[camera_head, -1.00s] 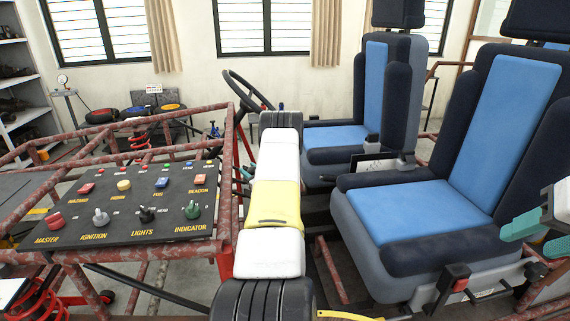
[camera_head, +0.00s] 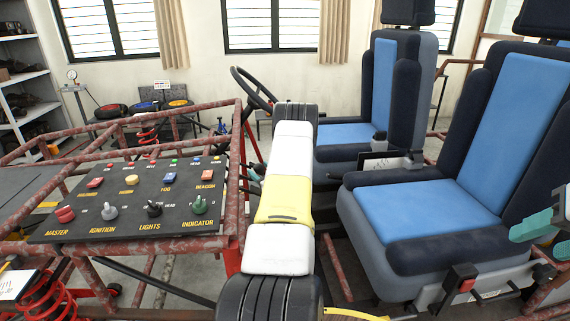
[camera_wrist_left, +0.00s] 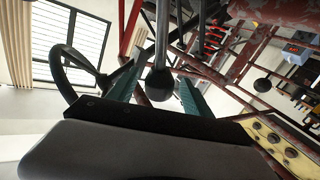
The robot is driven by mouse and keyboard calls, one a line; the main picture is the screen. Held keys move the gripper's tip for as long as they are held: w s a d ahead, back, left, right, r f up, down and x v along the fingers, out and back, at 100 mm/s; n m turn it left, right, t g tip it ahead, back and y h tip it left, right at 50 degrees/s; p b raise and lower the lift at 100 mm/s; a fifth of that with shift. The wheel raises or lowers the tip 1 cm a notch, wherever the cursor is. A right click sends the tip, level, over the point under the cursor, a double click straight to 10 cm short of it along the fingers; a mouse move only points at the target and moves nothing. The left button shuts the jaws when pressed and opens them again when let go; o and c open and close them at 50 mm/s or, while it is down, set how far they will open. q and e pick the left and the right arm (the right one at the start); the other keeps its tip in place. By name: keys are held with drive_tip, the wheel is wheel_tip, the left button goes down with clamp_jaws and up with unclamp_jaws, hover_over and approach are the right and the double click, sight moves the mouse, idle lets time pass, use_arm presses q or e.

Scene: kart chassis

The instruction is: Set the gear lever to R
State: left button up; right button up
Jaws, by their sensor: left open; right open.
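In the left wrist view, a lever with a round dark knob (camera_wrist_left: 159,84) on a thin metal rod sits between the teal fingers of my left gripper (camera_wrist_left: 158,90). The fingers are apart, one on each side of the knob. Whether either touches it I cannot tell. In the head view my left arm hides most of this area; only a bit of my left gripper (camera_head: 254,173) shows beside the red frame. Gear markings are not visible. My right gripper (camera_head: 534,226) is open and empty at the right edge, in front of the near seat.
A second round dark knob (camera_wrist_left: 262,85) shows at right in the left wrist view. The switch panel (camera_head: 130,226) lies left of my arm. The steering wheel (camera_head: 250,88) is beyond it. The near seat (camera_head: 445,215) and far seat (camera_head: 345,134) stand right. Red frame tubes (camera_head: 232,190) run close to my left gripper.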

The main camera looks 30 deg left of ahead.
use_arm(q)
drive_tip(key=v, duration=0.4)
drive_tip(key=shift+d, duration=0.1)
idle(0.4)
